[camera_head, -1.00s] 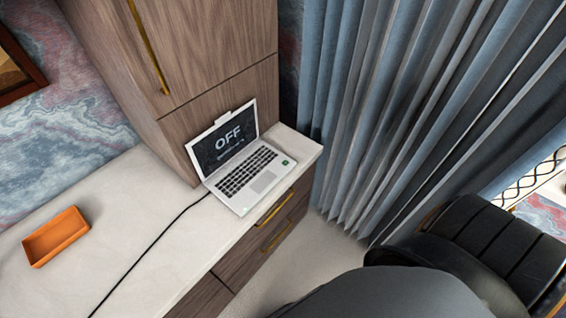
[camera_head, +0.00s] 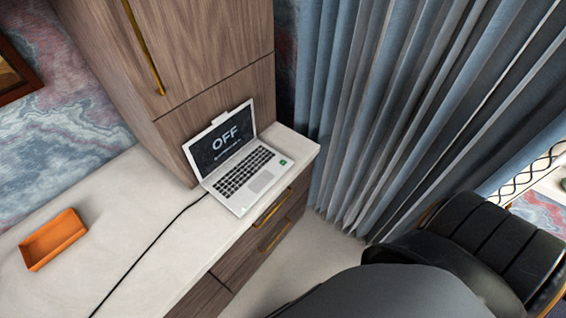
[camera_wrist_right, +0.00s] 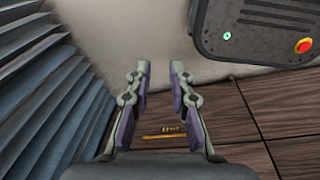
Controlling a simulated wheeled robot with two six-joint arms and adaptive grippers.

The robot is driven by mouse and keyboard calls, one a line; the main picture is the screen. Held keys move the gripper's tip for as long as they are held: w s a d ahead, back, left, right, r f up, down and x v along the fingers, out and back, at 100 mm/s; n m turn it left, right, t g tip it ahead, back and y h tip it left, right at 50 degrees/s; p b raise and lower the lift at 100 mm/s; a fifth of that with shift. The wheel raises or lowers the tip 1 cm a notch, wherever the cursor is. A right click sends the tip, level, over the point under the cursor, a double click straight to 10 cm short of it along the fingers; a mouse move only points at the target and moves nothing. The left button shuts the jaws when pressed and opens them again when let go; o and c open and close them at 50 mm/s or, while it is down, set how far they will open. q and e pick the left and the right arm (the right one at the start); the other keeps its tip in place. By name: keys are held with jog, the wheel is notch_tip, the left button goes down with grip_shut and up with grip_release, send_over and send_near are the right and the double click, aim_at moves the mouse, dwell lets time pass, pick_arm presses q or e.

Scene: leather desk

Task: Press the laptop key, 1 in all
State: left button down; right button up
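An open silver laptop (camera_head: 238,166) stands on the white desk, its dark screen reading "OFF" in large letters. Its black keyboard (camera_head: 244,171) faces up, and a small green mark (camera_head: 283,162) shows at its right edge. My right gripper (camera_wrist_right: 160,70) shows in the right wrist view with its two fingers apart and nothing between them. It points toward pale flooring, and the laptop is not in that view. Neither gripper shows in the head view, and my left gripper is out of sight.
An orange tray (camera_head: 54,240) sits at the desk's left. A black cable (camera_head: 150,247) runs from the laptop across the white desk (camera_head: 120,220). A tall wooden cabinet (camera_head: 215,80) stands behind. Blue-grey curtains (camera_head: 390,110) hang right, with a black chair (camera_head: 480,250) before them.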

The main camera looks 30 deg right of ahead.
grip_shut()
dwell(0.7)
dwell(0.3)
